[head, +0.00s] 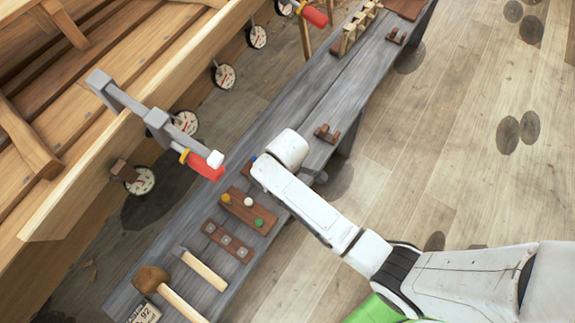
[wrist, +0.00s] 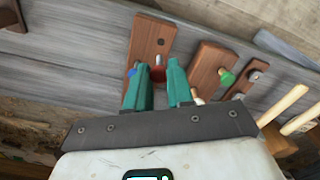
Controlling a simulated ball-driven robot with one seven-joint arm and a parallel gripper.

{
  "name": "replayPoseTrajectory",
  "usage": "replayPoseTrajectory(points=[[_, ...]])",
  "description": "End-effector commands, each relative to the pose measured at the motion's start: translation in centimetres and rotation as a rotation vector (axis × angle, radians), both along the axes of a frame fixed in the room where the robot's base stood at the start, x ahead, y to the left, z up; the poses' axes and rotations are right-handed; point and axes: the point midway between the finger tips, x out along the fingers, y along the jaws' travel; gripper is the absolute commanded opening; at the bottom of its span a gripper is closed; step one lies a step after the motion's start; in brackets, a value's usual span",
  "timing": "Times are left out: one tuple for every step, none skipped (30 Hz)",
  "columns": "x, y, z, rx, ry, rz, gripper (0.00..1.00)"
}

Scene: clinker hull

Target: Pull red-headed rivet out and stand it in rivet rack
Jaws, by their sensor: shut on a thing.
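My gripper (wrist: 159,84) has its teal fingers around a red-headed rivet (wrist: 158,73) and is shut on it. The rivet is at a brown wooden block (wrist: 150,36) on the grey bench. I cannot tell whether its shank is in the block or clear of it. A dark hole shows in the block beyond the red head. A blue-headed rivet (wrist: 131,72) stands beside the left finger. My arm hides the red rivet in the head view. A second brown block (head: 236,208) holds yellow, white and green heads. I cannot tell which block is the rivet rack.
A brown strip (head: 228,242) with grey discs, a hammer (head: 204,269) and a mallet (head: 153,280) lie along the bench (head: 262,128). A clamp (head: 150,118) with a red handle grips the hull edge, left of my arm. A small brown holder (head: 326,133) stands farther along.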

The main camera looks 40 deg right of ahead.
Motion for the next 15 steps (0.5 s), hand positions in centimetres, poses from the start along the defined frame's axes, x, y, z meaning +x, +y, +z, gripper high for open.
replayPoseTrajectory(points=[[0.0,0.2,-0.1,0.004,-0.004,-0.001,0.0],[0.0,0.3,-0.2,0.004,-0.004,-0.001,0.0],[0.0,0.3,-0.3,0.005,-0.005,-0.002,0.0],[0.0,0.3,-0.5,0.005,-0.005,-0.002,0.0],[0.0,0.3,-0.6,0.005,-0.005,-0.001,0.0],[0.0,0.3,-0.9,0.004,-0.004,-0.001,0.0],[0.0,0.3,-1.1,0.004,-0.004,-0.001,0.0],[0.0,0.3,-1.3,0.004,-0.004,-0.001,0.0],[0.0,0.3,-1.6,0.004,-0.005,0.0,0.0],[0.0,0.3,-1.9,0.004,-0.005,0.0,0.0],[0.0,0.3,-2.2,0.004,-0.005,0.0,0.0],[0.0,0.3,-2.6,0.004,-0.005,0.0,0.0],[0.0,0.3,-2.9,0.004,-0.005,0.0,0.0],[0.0,0.3,-3.2,0.004,-0.005,0.0,0.0],[0.0,0.3,-3.6,0.004,-0.005,0.0,0.0]])
